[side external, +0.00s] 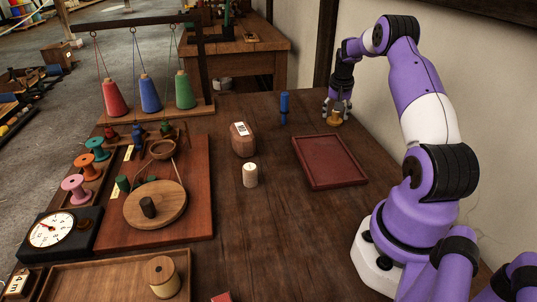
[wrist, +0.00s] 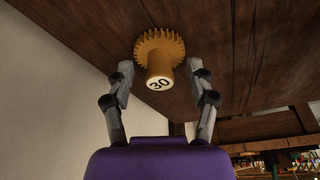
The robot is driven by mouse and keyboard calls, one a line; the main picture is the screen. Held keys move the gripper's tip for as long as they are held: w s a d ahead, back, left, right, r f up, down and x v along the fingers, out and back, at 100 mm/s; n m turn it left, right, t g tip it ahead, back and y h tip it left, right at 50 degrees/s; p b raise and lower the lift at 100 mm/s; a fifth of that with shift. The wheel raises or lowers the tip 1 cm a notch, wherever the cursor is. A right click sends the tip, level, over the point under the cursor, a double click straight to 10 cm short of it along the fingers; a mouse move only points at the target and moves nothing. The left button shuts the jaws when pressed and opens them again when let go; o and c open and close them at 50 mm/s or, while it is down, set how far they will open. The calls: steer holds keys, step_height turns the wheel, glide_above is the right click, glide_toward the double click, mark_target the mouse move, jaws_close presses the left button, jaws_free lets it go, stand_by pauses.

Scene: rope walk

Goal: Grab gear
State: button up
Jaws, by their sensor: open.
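The gear (wrist: 160,46) is yellow-orange, with a toothed wheel and a round hub marked "30". In the wrist view it stands on the wooden table between my open fingertips, with a visible gap on each side. In the side view the gear (side external: 335,118) shows as a small yellow piece at the far right end of the table, partly hidden by my gripper. My gripper (side external: 337,108) is around it, pointing down; its two fingers (wrist: 160,85) are spread and hold nothing.
An empty dark red tray (side external: 330,186) lies in front of the gear. A blue cylinder (side external: 284,106) stands to its left. The wall (side external: 450,60) is close on the right.

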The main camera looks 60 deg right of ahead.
jaws_close()
